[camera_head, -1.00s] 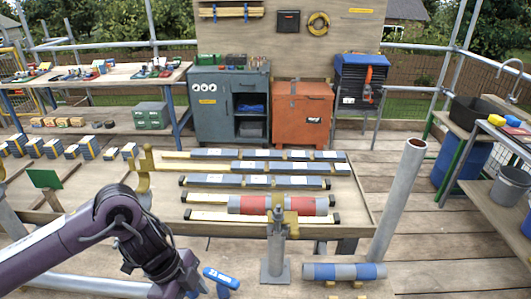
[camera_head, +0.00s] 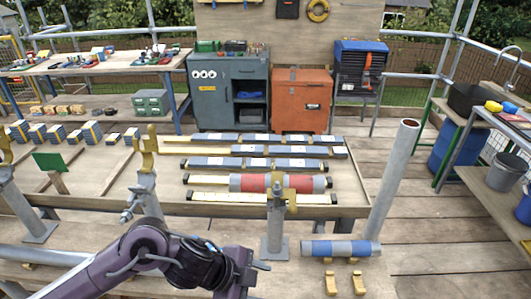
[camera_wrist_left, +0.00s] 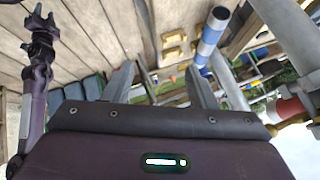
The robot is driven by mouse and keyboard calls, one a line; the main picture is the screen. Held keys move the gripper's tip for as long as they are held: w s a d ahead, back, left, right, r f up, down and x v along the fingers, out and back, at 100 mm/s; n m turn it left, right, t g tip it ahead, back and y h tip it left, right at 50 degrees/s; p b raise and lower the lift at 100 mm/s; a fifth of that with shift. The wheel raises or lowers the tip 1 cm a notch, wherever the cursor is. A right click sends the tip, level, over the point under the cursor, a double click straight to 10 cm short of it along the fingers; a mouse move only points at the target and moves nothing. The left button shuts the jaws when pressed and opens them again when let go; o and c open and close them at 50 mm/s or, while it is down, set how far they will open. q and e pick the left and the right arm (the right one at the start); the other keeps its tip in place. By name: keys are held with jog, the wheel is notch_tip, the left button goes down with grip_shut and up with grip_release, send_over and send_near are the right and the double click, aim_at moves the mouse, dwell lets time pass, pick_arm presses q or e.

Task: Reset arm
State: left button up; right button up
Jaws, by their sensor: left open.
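My left arm comes in low from the left in the head view. Its gripper (camera_head: 246,270) is at the bottom, left of the blue-and-grey tube (camera_head: 340,248) and apart from it; the fingertips are hard to make out there. In the left wrist view the gripper (camera_wrist_left: 161,70) has its two fingers apart with nothing between them. The blue-and-grey tube lies level behind two small yellow cradles (camera_head: 344,283); a blue-and-white striped tube (camera_wrist_left: 212,36) shows beyond the fingers in the wrist view.
A long bench (camera_head: 345,211) carries rows of grey-blue tile strips (camera_head: 255,163) and a red-and-grey tube (camera_head: 278,183). Grey posts with yellow hooks (camera_head: 149,148) stand along its front. A tall grey pipe (camera_head: 392,180) stands at right. Floor at lower right is clear.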

pick_arm(q)
jog(key=w+d+r+n+t, duration=0.2)
jog(key=d+r+n+t, duration=0.2)
jog(key=n+t, duration=0.1)
jog(key=s+a+f+n+g+y, duration=0.1)
jog(key=s+a+f+n+y, duration=0.15)
jog(key=s+a+n, duration=0.35)
jog(key=s+a+f+n+g+y, duration=0.2)
jog(key=a+f+n, duration=0.1)
jog(key=a, duration=0.6)
jog(key=s+a+f+n+g+y, duration=0.1)
jog(key=s+a+f+n+y, duration=0.15)
jog(key=a+n, duration=0.35)
jog(key=s+a+f+m+g, duration=0.1)
jog(key=s+f, duration=0.1)
jog(key=f, duration=1.4)
jog(key=s+f+g, duration=0.1)
jog(key=s+f, duration=0.1)
jog(key=f, duration=1.3)
jog(key=s+a+f, duration=0.1)
jog(key=s+f, duration=0.7)
jog(key=s, duration=0.1)
jog(key=s+a+f, duration=0.2)
jog(key=s+f, duration=0.7)
jog(key=shift+s+a+g, duration=0.25)
jog(key=shift+g, duration=0.15)
